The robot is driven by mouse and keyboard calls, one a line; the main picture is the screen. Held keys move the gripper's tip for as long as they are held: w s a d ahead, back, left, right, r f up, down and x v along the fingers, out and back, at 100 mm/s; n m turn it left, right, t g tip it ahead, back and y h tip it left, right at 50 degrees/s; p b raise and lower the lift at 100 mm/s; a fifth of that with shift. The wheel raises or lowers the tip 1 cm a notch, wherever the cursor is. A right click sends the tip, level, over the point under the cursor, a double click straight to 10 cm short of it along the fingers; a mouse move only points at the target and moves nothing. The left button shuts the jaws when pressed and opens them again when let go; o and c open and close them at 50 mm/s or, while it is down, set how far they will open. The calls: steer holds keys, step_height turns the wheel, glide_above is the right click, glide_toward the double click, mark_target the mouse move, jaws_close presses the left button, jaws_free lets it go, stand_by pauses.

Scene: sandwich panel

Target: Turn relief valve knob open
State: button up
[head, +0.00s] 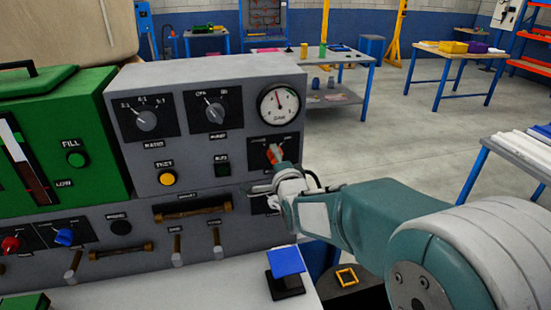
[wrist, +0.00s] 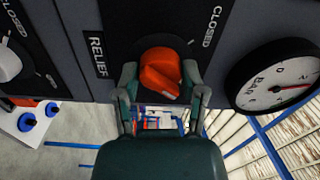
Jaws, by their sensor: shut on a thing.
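The relief valve knob is orange-red and sits on a black plate of the grey panel. In the head view the knob (head: 275,153) is below the pressure gauge, partly hidden by my gripper (head: 274,172). In the wrist view the knob (wrist: 160,69) is at the centre, next to a RELIEF label (wrist: 99,55) and a CLOSED label (wrist: 212,27). A pale mark shows on the knob's lower edge. My gripper (wrist: 160,80) has one finger on each side of the knob and is shut on it.
The gauge (head: 279,104) is close above the knob. Other dials (head: 147,120), a yellow button (head: 167,179) and handles (head: 193,209) fill the panel. A blue-topped block (head: 286,262) stands on the white surface below. Open floor and tables lie to the right.

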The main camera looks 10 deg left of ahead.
steer(key=shift+f+m, duration=0.15)
steer(key=shift+m, duration=0.55)
steer(key=shift+d, duration=0.1)
steer(key=o, duration=1.2)
steer(key=shift+w+f, duration=0.1)
steer(key=shift+c, duration=0.2)
steer(key=v, duration=1.2)
